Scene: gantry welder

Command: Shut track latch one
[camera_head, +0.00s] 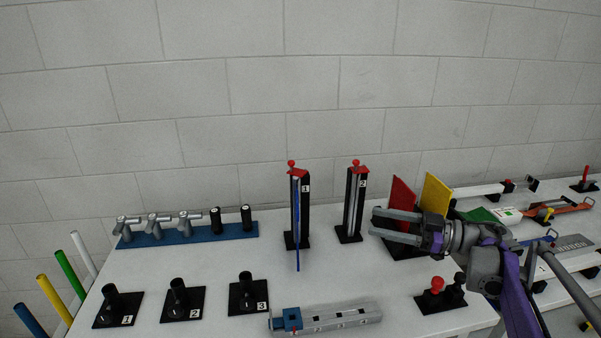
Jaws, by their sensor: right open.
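An upright black post labelled 1 (304,214) stands on the table's back half, with a red cap and red knob (292,164) on top. A long blue bar (297,225) runs down its front, its lower end below the post's base. A similar post labelled 2 (355,205) stands to its right, with a pale strip on its front. I cannot tell which part is the track latch. My right gripper (376,224) is open and empty, fingers pointing left, to the right of post 2 in the picture. My left gripper is out of view.
Red and yellow plates (435,196) stand behind my right gripper. A grey slotted beam (340,317) lies at the table's front. Several black pegs on bases (178,300) and a blue rail with taps (190,235) are at left. Red and black knobs (437,287) sit front right.

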